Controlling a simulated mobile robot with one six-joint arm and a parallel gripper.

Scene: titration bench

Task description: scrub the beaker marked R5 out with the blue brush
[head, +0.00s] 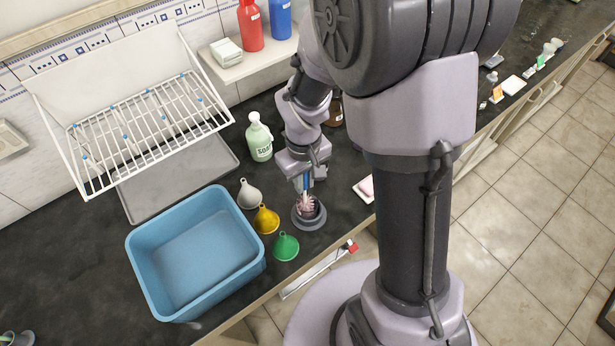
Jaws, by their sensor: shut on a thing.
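My gripper (307,178) is shut on the blue handle of the brush (306,184), pointing down over the bench. The brush's pinkish-white bristles (307,202) are at the mouth of a round grey vessel with a wide base (310,222). I cannot tell how far the bristles are inside it, or whether it is a holder or a beaker. No R5 mark is readable in this view, and my arm hides part of the bench behind.
A blue basin (140,270) stands left, with white (249,194), yellow (266,219) and green (286,246) funnels beside it. A soap bottle (259,140) stands behind. A white wire rack (85,165) hangs above a grey tray (222,160). A pink sponge-like block (366,187) lies right.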

